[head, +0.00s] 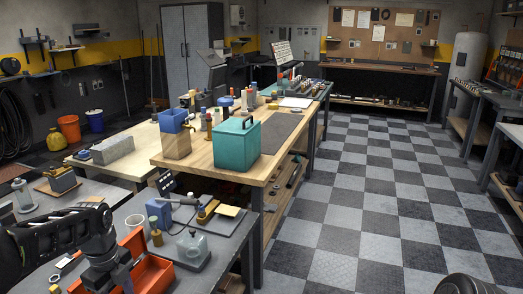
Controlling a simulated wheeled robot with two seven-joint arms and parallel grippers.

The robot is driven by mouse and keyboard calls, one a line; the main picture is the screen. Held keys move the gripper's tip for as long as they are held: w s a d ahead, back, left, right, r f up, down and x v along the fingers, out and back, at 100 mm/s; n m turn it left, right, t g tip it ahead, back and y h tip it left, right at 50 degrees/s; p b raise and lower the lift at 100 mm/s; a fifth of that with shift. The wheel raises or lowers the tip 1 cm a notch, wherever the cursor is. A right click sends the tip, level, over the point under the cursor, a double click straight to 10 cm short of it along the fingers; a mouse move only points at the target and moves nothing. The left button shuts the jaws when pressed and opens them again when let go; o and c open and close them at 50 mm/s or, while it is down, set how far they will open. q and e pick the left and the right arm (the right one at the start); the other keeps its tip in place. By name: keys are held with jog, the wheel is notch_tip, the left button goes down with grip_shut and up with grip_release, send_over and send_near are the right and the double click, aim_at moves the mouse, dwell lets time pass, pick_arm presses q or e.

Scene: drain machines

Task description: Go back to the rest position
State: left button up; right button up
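My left arm comes in from the lower left, black, and bends down at its wrist. My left gripper (112,274) points down at the left part of an open orange toolbox (152,272) on the near grey workbench (228,262). Its fingertips are small and dark against the box, so I cannot tell whether they are apart or hold anything. My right gripper is not in view. A dark rounded shape (466,286) at the bottom right edge may be part of my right arm.
The near bench also carries a grey-green machine (193,249), a blue device (159,213) and a small brass-coloured cylinder (157,238). Behind it, a wooden table (203,160) holds a teal box (234,146). The checkered floor (365,200) to the right is clear.

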pick_arm(q)
jog(key=w+d+f+n+t+h, duration=0.1)
jog(key=w+d+f+n+t, duration=0.35)
jog(key=w+n, duration=0.35)
jog(key=s+d+f+n+h, duration=0.1)
jog(key=s+d+f+n, duration=0.1)
jog(key=d+f+n, duration=0.4)
jog(key=s+d+f+n+h, duration=0.1)
jog(key=s+d+f+n, duration=0.25)
jog(key=d+f, duration=0.3)
jog(key=s+d+f+n+g, duration=0.1)
jog(key=s+d+f+n, duration=0.1)
jog(key=s+d+f, duration=0.2)
jog(key=s+d+f+n+g, duration=0.1)
jog(key=s+d+f, duration=0.3)
jog(key=s, duration=0.7)
jog(key=s+d+f+n+g+h+b, duration=0.1)
jog(key=s+d+f+n+g, duration=0.1)
jog(key=s+d+f, duration=0.3)
jog(key=s+f, duration=0.1)
jog(key=s, duration=0.2)
jog(key=shift+s+f+n, duration=0.2)
jog(key=shift+f+n, duration=0.15)
jog(key=shift+a, duration=0.1)
